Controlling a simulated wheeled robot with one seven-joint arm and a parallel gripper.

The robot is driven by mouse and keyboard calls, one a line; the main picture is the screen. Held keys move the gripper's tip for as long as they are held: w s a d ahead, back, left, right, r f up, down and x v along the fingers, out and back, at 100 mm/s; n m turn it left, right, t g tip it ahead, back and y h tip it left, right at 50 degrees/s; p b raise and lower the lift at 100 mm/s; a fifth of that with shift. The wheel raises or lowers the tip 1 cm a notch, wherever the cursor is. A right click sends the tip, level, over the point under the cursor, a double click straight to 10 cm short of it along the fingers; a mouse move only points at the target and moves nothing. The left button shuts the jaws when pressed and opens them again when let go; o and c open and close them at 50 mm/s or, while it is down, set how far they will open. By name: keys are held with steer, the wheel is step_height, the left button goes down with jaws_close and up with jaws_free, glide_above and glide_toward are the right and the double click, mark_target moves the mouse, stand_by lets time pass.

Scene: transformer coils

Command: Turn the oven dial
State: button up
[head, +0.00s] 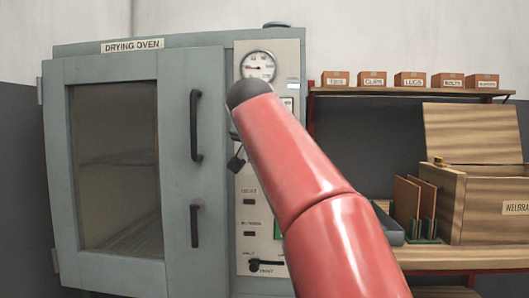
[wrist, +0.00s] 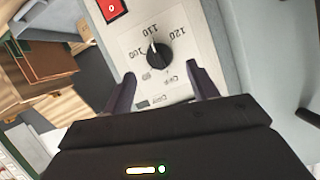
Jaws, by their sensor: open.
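The drying oven (head: 180,65) stands at the left in the head view, its door shut. The oven dial (wrist: 157,55) is a round black knob on the pale control panel in the wrist view. Its white mark points near 110, between printed 100 and 120. My gripper (wrist: 161,71) is open, with one dark finger on each side below the dial in the picture. The fingertips are short of the knob, and nothing is between them. In the head view my red arm hides the dial and most of my gripper; a small dark part shows at the panel.
A red switch (wrist: 112,9) sits beside the dial. A round gauge (head: 258,67) is at the panel top and a black lever (head: 266,263) at its bottom. Black door handles (head: 195,125) stick out at left. A wooden crate (head: 480,205) stands on the shelf at right.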

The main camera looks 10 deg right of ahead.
steer(key=v, duration=0.2)
steer(key=shift+s+a+r, duration=0.15)
steer(key=shift+s, duration=0.2)
